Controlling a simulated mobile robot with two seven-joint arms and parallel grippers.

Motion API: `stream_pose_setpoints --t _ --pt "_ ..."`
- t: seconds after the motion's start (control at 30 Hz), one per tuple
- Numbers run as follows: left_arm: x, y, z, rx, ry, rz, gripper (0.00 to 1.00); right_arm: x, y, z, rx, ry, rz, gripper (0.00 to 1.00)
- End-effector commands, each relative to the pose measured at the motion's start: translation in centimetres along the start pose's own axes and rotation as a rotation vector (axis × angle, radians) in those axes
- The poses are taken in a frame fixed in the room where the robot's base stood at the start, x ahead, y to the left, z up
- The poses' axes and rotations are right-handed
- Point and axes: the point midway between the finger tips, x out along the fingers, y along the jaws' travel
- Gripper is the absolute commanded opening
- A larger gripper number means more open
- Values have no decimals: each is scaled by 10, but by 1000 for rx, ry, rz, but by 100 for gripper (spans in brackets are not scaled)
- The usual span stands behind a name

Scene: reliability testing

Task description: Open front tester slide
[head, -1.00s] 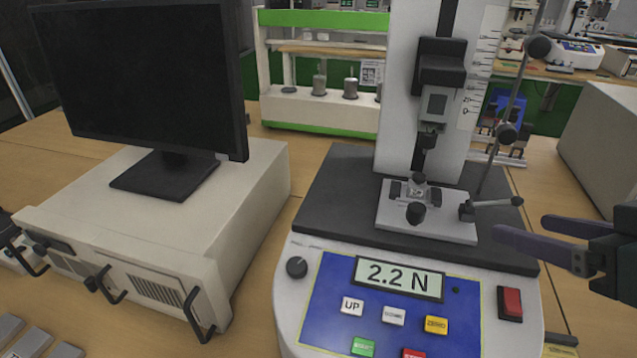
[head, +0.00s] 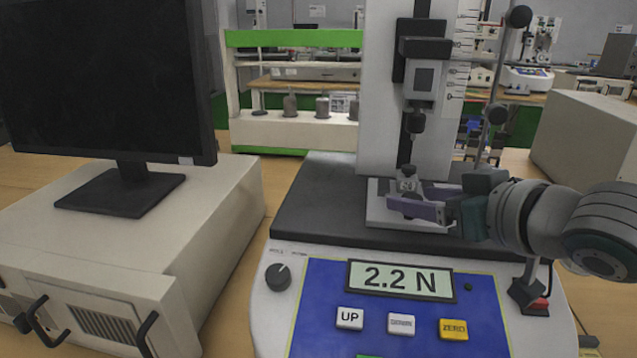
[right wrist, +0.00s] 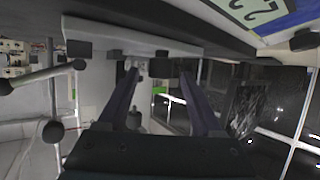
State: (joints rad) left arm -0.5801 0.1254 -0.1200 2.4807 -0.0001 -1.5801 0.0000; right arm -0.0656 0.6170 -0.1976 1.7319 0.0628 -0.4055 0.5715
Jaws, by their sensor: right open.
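The front tester (head: 330,215) has a grey slide plate (head: 378,208) on its black top, below the force head (head: 420,70). A small metal fixture (head: 408,183) sits on the plate. My right gripper (head: 404,197) is open, its purple fingers reaching in from the right at the fixture's front. They hide the dark front knob and much of the plate in the head view. In the right wrist view, the fingers (right wrist: 158,74) are apart, with a dark block-like part (right wrist: 161,68) near and between their tips. Contact cannot be told. My left gripper is not in view.
The display (head: 400,280) reads 2.2 N above the buttons. A monitor (head: 100,75) on a beige case (head: 190,215) stands left. A green-and-white shelf (head: 290,38) and a beige box (head: 590,135) stand behind.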

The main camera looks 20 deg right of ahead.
Motion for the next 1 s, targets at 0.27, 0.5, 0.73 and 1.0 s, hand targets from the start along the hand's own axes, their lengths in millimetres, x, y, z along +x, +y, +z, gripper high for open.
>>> stream_pose_setpoints --t 0.27,0.5,0.73,1.0 --pt "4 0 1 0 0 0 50 19 0 1 0 -1 -1 67" --pt "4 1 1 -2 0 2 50 19 0 0 0 -1 -1 67" --pt "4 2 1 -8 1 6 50 19 0 0 0 -1 -1 42" --pt "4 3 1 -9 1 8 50 19 0 0 0 -1 -1 12"
